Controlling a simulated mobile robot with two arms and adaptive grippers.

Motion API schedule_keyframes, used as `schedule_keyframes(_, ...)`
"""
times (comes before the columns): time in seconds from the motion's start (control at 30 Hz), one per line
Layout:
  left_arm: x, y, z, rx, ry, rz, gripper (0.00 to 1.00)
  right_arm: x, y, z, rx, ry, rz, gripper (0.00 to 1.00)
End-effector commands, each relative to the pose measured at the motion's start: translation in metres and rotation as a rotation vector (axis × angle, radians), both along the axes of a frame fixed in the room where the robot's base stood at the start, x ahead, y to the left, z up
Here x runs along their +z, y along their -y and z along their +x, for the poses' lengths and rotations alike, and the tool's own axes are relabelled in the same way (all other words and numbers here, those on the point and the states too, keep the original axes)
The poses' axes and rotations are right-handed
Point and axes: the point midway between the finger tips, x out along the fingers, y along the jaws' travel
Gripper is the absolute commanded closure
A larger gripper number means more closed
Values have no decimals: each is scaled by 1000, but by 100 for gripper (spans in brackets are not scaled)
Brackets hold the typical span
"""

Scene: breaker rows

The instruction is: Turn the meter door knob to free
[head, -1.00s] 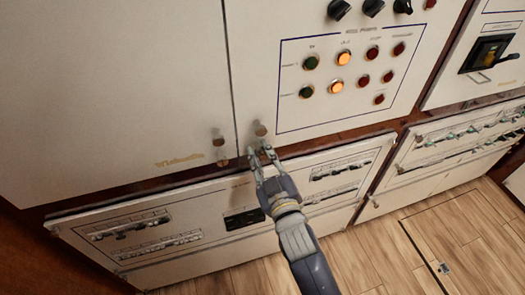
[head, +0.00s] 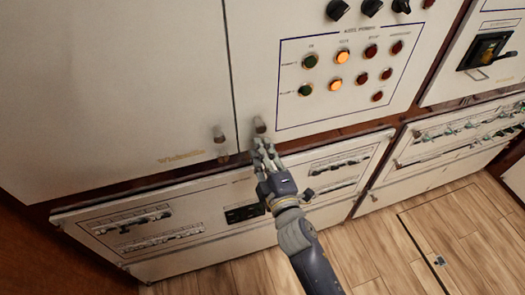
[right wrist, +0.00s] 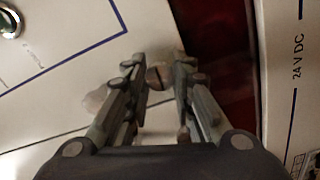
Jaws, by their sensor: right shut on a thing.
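My right gripper (head: 265,145) is at the lower left corner of the right-hand cabinet door, just under that door's round pull knob (head: 260,126). In the right wrist view its two fingers (right wrist: 160,78) are closed around a small round knob (right wrist: 157,77) with a dark slot, which I take as the meter door knob. The slot looks upright in that view. The fingers hide this small knob in the head view. The pull knob also shows in the right wrist view (right wrist: 96,100), partly behind the left finger. My left gripper is not in view.
The left-hand door has its own pull knob (head: 219,136) near the gap between doors. A lamp panel (head: 290,105) with several lights is above right. Breaker panels (head: 145,220) stand below, past a dark red strip (right wrist: 215,50). Wooden floor (head: 420,220) lies open in front.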

Motion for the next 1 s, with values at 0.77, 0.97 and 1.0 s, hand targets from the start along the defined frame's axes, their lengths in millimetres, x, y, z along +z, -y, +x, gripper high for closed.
schedule_keyframes(0.77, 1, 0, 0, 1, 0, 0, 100, 1, -1, 0, 1, 37, -104, 100)
schedule_keyframes(0.97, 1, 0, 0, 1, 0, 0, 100, 1, -1, 0, 1, 36, -103, 56)
schedule_keyframes(1.0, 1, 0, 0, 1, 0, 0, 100, 1, -1, 0, 1, 36, -103, 56)
